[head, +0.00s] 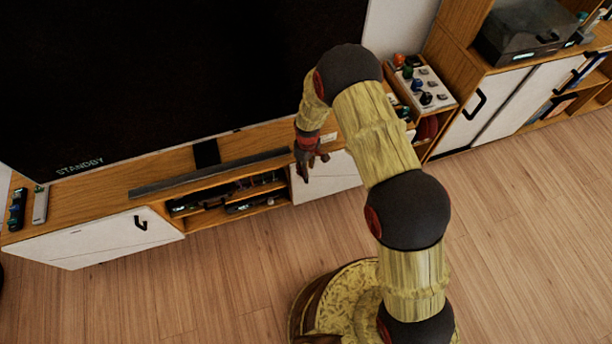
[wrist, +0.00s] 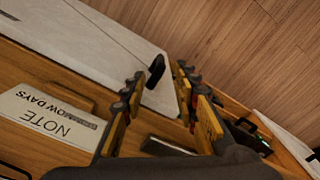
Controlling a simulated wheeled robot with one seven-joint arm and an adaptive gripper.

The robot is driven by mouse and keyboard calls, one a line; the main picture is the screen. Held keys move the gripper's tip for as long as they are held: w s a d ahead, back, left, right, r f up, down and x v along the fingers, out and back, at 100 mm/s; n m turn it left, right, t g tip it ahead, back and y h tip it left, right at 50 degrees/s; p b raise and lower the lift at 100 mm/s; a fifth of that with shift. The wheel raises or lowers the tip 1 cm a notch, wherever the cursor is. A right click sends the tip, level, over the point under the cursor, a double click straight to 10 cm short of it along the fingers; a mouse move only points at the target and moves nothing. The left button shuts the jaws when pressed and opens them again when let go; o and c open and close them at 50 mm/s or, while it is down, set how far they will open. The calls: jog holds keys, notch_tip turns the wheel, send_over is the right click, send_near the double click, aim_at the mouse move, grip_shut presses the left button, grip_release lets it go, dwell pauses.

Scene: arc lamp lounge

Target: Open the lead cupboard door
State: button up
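No readable mark in either view names a door as the lead cupboard door. In the head view, a white door (head: 326,178) on the low wooden cabinet is just below and right of my gripper (head: 308,160), which partly overlaps the cabinet's front edge. In the wrist view, a white door (wrist: 108,46) with a black handle (wrist: 155,72) lies ahead. My gripper (wrist: 160,82) is open there, its fingers apart and nothing held. The handle appears between the fingertips; I see no clear contact and cannot tell the depth gap.
Another white door (head: 100,236) with a black handle is at the cabinet's left end. A large screen (head: 170,70) and soundbar (head: 210,172) stand above. A shelf unit with a white handled door (head: 480,105) is at right. The wooden floor (head: 540,230) in front is clear.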

notch_tip(320, 180, down, 7)
jog(key=shift+s+r+b, duration=0.1)
jog(key=shift+b, duration=1)
jog(key=shift+c, duration=0.7)
grip_shut()
